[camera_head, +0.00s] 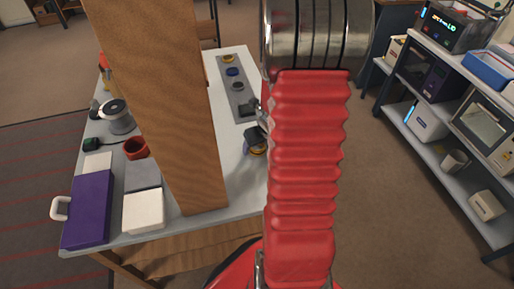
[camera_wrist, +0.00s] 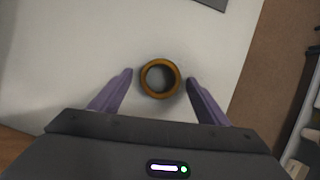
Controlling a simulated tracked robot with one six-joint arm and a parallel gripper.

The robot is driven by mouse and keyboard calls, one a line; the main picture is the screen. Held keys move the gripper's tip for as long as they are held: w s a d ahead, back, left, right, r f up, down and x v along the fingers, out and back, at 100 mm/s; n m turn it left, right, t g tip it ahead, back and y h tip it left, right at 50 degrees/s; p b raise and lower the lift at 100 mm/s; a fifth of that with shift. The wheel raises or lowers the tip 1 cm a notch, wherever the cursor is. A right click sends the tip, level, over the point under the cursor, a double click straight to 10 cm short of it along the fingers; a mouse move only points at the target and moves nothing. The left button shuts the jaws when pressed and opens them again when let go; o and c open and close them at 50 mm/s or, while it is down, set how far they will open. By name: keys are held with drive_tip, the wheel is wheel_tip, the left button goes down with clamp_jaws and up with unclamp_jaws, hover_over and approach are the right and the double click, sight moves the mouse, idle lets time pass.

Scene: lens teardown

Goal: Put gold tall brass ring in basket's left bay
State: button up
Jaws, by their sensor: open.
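In the wrist view a gold ring (camera_wrist: 160,95) stands on the pale table top, its opening facing the camera. The two purple fingers of my gripper (camera_wrist: 159,77) are spread apart, one on each side of the ring, with a gap on both sides. In the head view my gripper (camera_head: 252,142) is at the table's right side, mostly hidden by my red arm. A bit of gold (camera_head: 258,150) shows beside it. I cannot make out a basket with bays in either view.
A tall wooden post (camera_head: 155,100) blocks part of the table. A grey strip (camera_head: 235,96) with several small rings lies at the back. A purple box (camera_head: 87,212), white box (camera_head: 144,212), red cup (camera_head: 135,148) and spool (camera_head: 117,116) stand left. Shelves (camera_head: 440,140) stand right.

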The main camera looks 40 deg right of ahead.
drive_tip(key=shift+c, duration=0.2)
drive_tip(key=c, duration=1.2)
drive_tip(key=shift+c, duration=0.2)
drive_tip(key=shift+r, duration=0.2)
wheel_tip(320, 180, up, 10)
drive_tip(key=shift+f, duration=0.15)
idle(0.5)
